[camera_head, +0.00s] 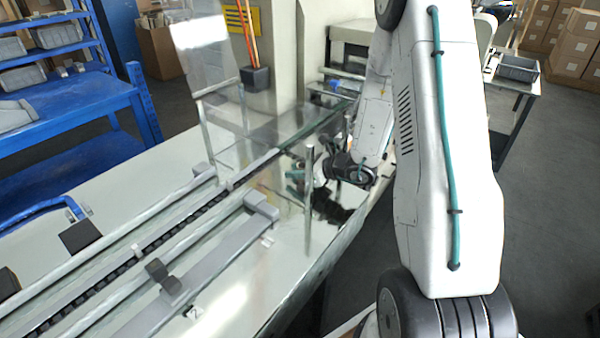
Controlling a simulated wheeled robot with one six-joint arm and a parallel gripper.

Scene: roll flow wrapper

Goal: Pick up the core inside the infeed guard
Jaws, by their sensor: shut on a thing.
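My gripper (299,179) is at the middle of the picture, low over the machine's bed, beside an upright metal post. It shows through or next to the clear infeed guard (205,50), whose panels blur its outline. The gripper is shut on the core. The core itself is too small and too hidden by the fingers and the post to make out clearly.
The infeed conveyor (150,247) with long rails runs from lower left toward the middle. A small dark block (163,277) stands on its near side. Blue shelving (70,115) is at the left, and a grey bin (517,68) at the right.

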